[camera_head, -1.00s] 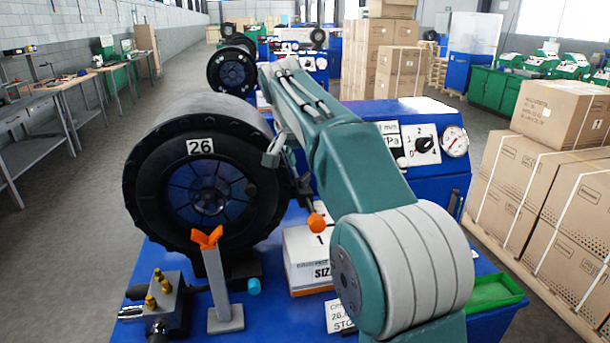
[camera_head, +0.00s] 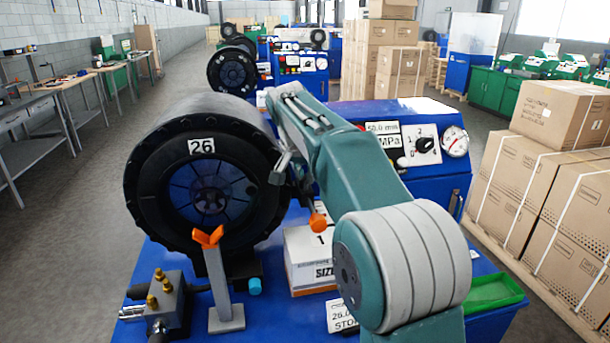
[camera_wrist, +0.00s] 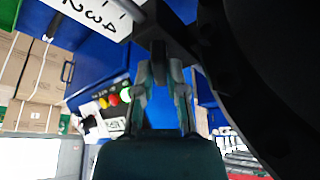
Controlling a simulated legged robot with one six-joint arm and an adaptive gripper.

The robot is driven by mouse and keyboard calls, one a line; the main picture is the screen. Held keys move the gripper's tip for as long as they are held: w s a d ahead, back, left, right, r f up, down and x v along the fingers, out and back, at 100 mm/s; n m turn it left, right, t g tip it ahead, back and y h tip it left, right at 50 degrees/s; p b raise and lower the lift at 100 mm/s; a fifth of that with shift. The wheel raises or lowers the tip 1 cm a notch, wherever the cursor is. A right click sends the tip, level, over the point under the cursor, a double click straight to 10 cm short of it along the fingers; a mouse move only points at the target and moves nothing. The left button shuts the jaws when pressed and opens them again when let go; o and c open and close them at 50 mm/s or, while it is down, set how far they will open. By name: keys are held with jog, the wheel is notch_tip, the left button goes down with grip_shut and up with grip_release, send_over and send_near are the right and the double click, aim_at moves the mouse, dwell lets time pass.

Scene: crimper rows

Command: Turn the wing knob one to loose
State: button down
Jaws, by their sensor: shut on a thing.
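In the wrist view my gripper (camera_wrist: 162,68) is closed around a dark part, apparently the wing knob (camera_wrist: 156,38), beside the large black crimper head (camera_wrist: 265,75). The knob's wings cannot be told apart from the dark parts around it. In the head view the crimper head (camera_head: 203,190), marked 26, stands left of my arm. A grey piece of my gripper (camera_head: 279,168) shows at the head's right edge. My arm hides the knob and most of the gripper there.
An orange-topped post (camera_head: 216,275) and a block with brass fittings (camera_head: 160,300) stand in front of the head. An orange ball (camera_head: 318,222) hangs below my arm, above a white box (camera_head: 306,250). A control box (camera_head: 450,175) and green tray (camera_head: 492,292) are at right.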

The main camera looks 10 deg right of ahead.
jog(key=shift+n, duration=0.3)
jog(key=n+y, duration=0.1)
jog(key=n, duration=0.2)
jog(key=shift+t, duration=0.4)
jog(key=shift+f+n+y, duration=0.1)
jog(key=shift+n+y, duration=0.8)
jog(key=shift+n, duration=0.9)
jog(key=c, duration=0.7)
grip_release()
